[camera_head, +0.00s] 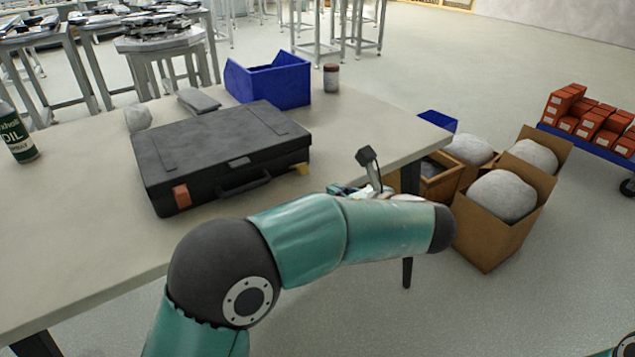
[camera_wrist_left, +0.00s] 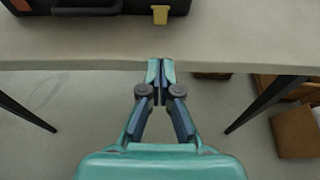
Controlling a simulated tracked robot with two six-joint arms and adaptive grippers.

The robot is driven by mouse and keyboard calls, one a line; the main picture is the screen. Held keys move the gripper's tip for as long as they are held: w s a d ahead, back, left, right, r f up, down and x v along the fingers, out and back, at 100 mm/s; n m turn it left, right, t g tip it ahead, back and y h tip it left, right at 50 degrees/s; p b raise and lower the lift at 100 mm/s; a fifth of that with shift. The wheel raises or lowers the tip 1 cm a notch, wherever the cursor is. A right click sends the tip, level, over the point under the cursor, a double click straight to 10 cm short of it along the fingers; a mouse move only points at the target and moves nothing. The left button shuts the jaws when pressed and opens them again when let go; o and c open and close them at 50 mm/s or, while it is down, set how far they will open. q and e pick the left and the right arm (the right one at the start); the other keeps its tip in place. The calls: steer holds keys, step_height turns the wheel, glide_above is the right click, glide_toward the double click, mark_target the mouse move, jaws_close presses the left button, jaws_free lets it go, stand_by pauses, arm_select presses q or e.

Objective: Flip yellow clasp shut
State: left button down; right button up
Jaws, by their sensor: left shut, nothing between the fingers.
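A closed black case (camera_head: 225,142) lies on the table, its handle (camera_head: 244,184) facing my side. The yellow clasp (camera_head: 302,169) sits low at the right end of its front and appears folded out and down. In the left wrist view the yellow clasp (camera_wrist_left: 160,14) is at the top middle. An orange-red clasp (camera_head: 181,196) lies against the front at the left end. My left gripper (camera_wrist_left: 160,70) is shut and empty, short of the clasp and apart from it, near the table edge. In the head view my left arm mostly hides it. My right gripper is out of view.
A blue bin (camera_head: 268,80), a brown jar (camera_head: 331,78) and a grey block (camera_head: 198,100) stand behind the case. An oil spray can (camera_head: 17,135) is at the left. Boxes with grey sacks (camera_head: 502,195) stand on the floor right of the table. The table's front strip (camera_wrist_left: 100,48) is clear.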

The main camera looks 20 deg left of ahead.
mark_target(312, 184)
arm_select(q)
steer(key=shift+f, duration=0.1)
steer(key=b+x, duration=0.1)
steer(key=x, duration=0.9)
steer(key=shift+b, duration=0.4)
